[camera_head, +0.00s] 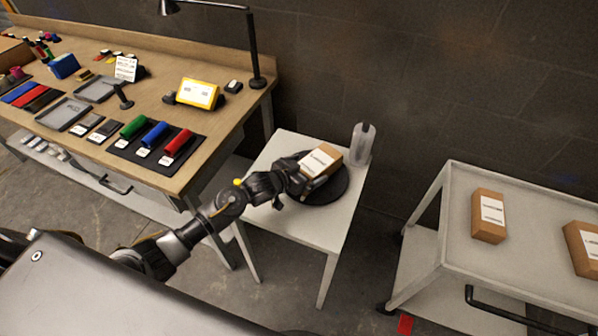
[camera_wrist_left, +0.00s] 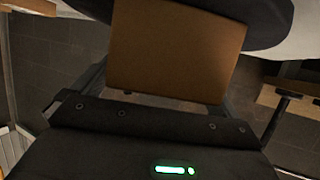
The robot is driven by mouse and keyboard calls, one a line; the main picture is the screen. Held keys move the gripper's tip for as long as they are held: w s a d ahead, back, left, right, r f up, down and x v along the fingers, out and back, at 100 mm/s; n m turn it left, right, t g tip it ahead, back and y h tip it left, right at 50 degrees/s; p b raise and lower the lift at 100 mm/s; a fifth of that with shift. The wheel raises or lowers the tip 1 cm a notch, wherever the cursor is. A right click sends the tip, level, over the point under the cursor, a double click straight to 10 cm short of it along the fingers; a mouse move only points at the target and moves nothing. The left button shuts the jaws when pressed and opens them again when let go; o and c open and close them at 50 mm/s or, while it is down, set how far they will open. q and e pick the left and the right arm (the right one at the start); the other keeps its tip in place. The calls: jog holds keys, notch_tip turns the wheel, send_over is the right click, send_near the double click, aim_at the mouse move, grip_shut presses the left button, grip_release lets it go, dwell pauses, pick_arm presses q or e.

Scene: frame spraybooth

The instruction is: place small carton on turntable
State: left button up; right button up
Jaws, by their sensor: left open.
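A small brown carton (camera_head: 321,160) with a white label is on the round black turntable (camera_head: 331,190), which stands on a small white table. My left gripper (camera_head: 309,172) is at the carton's near left side, with its jaws open around that end. In the left wrist view the carton (camera_wrist_left: 175,50) fills the space between the fingers (camera_wrist_left: 162,98), with the dark turntable disc (camera_wrist_left: 265,22) behind it. I cannot tell whether the fingers touch the carton. The carton's underside is hidden. My right gripper is out of view.
A grey-white bottle (camera_head: 361,146) stands at the white table's back right corner. A white cart (camera_head: 540,240) at right carries two more cartons (camera_head: 488,216) (camera_head: 583,248). A wooden workbench (camera_head: 205,125) with a lamp and coloured rolls is at left. The white table's front (camera_head: 300,228) is clear.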

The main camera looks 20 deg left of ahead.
pick_arm(q)
jog(key=b+v, duration=0.1)
jog(key=v, duration=1.1)
jog(key=s+a+f+n+g+y, duration=0.1)
jog(key=s+f+n+g+y, duration=0.2)
jog(key=s, duration=1)
jog(key=s+a+f+g+y, duration=0.1)
jog(key=s+f+g+y, duration=0.3)
jog(key=s, duration=0.9)
notch_tip(320, 180, down, 27)
jog(key=s+g+h, duration=0.1)
jog(key=s+g, duration=0.1)
jog(key=g, duration=0.1)
jog(key=s+a+f+g, duration=0.1)
jog(key=s+a+f, duration=0.2)
jog(key=s+f, duration=1.3)
jog(key=shift+s+a+b, duration=0.2)
jog(key=shift+b, duration=0.2)
